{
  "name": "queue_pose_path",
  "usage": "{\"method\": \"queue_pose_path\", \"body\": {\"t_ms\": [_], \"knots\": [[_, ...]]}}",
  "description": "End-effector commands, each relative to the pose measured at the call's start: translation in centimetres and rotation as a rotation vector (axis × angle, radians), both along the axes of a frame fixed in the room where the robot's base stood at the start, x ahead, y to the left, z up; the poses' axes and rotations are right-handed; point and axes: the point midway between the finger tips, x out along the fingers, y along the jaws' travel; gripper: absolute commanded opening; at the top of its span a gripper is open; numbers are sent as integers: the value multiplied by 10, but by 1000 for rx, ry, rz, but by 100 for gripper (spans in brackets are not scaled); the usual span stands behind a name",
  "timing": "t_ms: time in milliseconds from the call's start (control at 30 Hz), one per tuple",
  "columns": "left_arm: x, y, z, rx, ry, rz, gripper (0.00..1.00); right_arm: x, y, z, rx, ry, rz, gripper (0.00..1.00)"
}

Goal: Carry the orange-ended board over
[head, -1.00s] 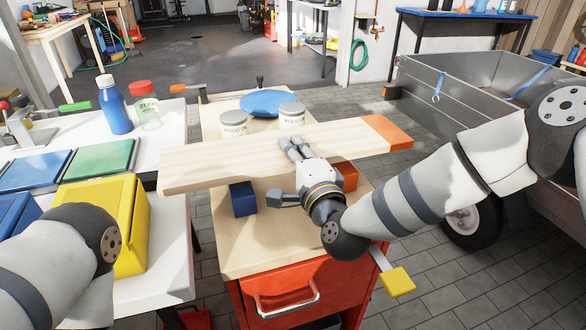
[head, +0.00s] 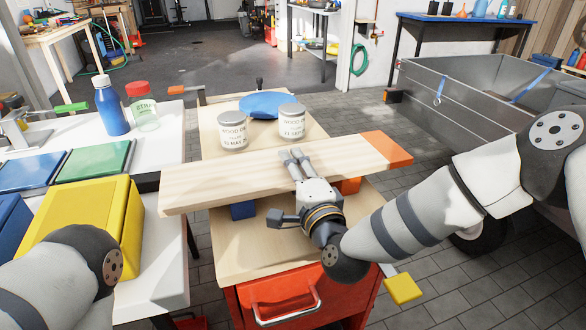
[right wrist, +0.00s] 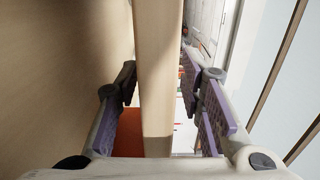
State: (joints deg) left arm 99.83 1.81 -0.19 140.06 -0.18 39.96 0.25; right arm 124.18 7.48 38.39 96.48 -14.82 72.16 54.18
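The board (head: 240,175) is long, pale wood with an orange end (head: 386,149) on the right. It spans the wooden workbench top, its left end reaching out past the bench edge. My right gripper (head: 291,157) has its fingers on either side of the board near the middle of its front edge. In the right wrist view the board's edge (right wrist: 158,80) lies close between both fingers, with no clear gap at the tips. A blue block (head: 243,210) and an orange block (head: 348,186) show beneath; I cannot tell whether the board touches them. My left gripper is out of view.
Two labelled jars (head: 233,133) (head: 292,123) and a blue plate (head: 264,104) stand behind the board. A white table (head: 160,240) at the left holds a yellow bin (head: 130,225), a blue bottle (head: 110,110) and a red-capped jar (head: 144,110). A grey trailer (head: 440,105) stands at the right.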

Motion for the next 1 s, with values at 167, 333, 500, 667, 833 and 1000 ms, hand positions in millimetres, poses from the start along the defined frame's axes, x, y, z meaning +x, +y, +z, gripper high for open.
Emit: {"method": "queue_pose_path", "body": {"t_ms": [167,333,500,667,833,1000], "knots": [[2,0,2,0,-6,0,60,0,0,5,0,-2,1,35],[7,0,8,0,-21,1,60,-20,-7,11,0,1,1,35],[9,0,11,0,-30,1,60,-55,-19,10,0,2,1,35],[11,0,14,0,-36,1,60,-85,-29,10,1,3,1,35],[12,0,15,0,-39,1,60,-107,-37,9,-1,1,1,35],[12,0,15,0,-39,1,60,-114,-40,9,0,1,-1,35]]}}
